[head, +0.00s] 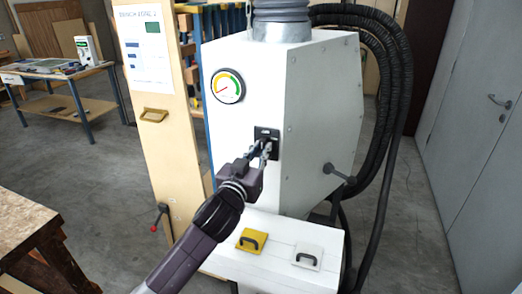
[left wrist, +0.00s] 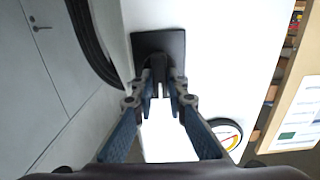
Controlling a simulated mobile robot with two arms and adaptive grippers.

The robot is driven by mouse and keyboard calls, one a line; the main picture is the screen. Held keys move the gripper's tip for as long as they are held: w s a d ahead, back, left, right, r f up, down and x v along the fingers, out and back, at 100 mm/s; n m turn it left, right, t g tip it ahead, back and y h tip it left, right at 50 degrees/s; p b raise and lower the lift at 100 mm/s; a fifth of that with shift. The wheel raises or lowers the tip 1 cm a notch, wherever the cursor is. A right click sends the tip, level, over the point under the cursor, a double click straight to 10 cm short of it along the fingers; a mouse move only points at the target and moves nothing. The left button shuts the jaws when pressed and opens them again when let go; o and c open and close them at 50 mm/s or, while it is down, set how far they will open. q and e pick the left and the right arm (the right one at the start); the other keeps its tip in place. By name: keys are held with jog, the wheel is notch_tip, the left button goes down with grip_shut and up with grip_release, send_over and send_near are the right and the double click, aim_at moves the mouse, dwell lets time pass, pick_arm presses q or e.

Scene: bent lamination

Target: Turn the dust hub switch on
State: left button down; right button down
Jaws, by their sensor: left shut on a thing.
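The dust hub (head: 325,105) is a large white cabinet with a grey duct on top. Its switch (head: 267,132) is a small black plate on the front face, and it also shows in the left wrist view (left wrist: 145,42). My left gripper (head: 264,150) reaches up from below and is shut on the switch's handle, which its fingers mostly hide. In the left wrist view the fingertips (left wrist: 160,82) close together at the plate. I cannot tell the switch position. A round gauge (head: 227,87) sits left of and above the switch. My right gripper is not in view.
A white ledge below carries a yellow plate (head: 252,240) and a white plate (head: 308,256), each with a black handle. Black hoses (head: 398,100) hang at the right. A wooden panel (head: 165,150) stands left. A wooden bench (head: 25,225) is at the lower left.

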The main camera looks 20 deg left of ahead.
pick_arm(q)
jog(key=shift+m, duration=0.3)
jog(key=shift+m+p, duration=0.5)
jog(key=shift+p, duration=0.1)
jog(key=shift+d+f+m+p, duration=0.15)
jog(key=shift+m+p, duration=1.05)
jog(key=shift+m, duration=1.35)
jog(key=shift+d+m+p, duration=0.15)
jog(key=shift+m+p, duration=1.05)
jog(key=shift+m, duration=1.35)
jog(key=c, duration=1.9)
grip_release()
jog(key=shift+c, duration=0.2)
